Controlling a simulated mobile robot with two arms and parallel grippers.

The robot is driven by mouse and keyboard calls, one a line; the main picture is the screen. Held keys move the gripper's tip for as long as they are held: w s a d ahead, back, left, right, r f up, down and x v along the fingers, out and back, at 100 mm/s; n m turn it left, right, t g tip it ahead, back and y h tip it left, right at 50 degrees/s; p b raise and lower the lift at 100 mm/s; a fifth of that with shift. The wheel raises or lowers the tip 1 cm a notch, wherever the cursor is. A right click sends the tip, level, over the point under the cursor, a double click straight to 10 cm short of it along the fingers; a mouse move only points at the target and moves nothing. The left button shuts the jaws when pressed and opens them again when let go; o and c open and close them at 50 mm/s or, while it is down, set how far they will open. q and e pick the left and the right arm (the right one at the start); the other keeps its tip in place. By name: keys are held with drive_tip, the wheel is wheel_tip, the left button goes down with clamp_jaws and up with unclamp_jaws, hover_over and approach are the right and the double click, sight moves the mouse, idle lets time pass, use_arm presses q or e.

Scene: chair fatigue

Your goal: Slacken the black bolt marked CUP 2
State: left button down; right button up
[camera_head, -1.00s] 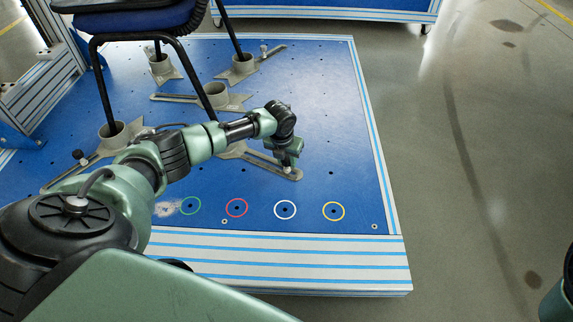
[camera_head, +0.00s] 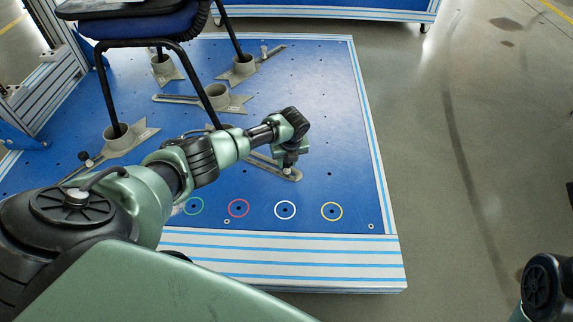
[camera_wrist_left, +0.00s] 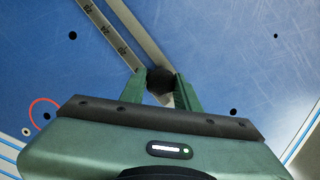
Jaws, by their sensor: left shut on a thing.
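My left gripper (camera_head: 288,172) points down at the outer end of a grey slotted arm (camera_head: 262,166) on the blue platform. In the left wrist view, the green fingers (camera_wrist_left: 161,90) are shut on a black bolt head (camera_wrist_left: 160,78), one finger on each side. The bolt sits at the slotted arm (camera_wrist_left: 118,40), which has a ruler-like scale there. No CUP 2 mark is readable in either view. In the head view the gripper hides the bolt, and my left arm hides part of the slotted arm. My right gripper is out of view.
A chair with a blue seat (camera_head: 150,24) stands with its legs in grey cups (camera_head: 217,95). Another black knob (camera_head: 84,157) is at the left. Coloured rings (camera_head: 285,210) mark holes near the platform's front edge. The grey floor (camera_head: 480,150) at right is clear.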

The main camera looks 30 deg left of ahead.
use_arm(q)
drive_tip(key=shift+n, duration=0.4)
drive_tip(key=shift+w+d+n, duration=0.1)
drive_tip(key=shift+n, duration=0.7)
drive_tip(key=shift+n+g, duration=0.5)
drive_tip(key=shift+n, duration=0.7)
drive_tip(key=c, duration=1)
unclamp_jaws()
drive_tip(key=shift+c, duration=0.2)
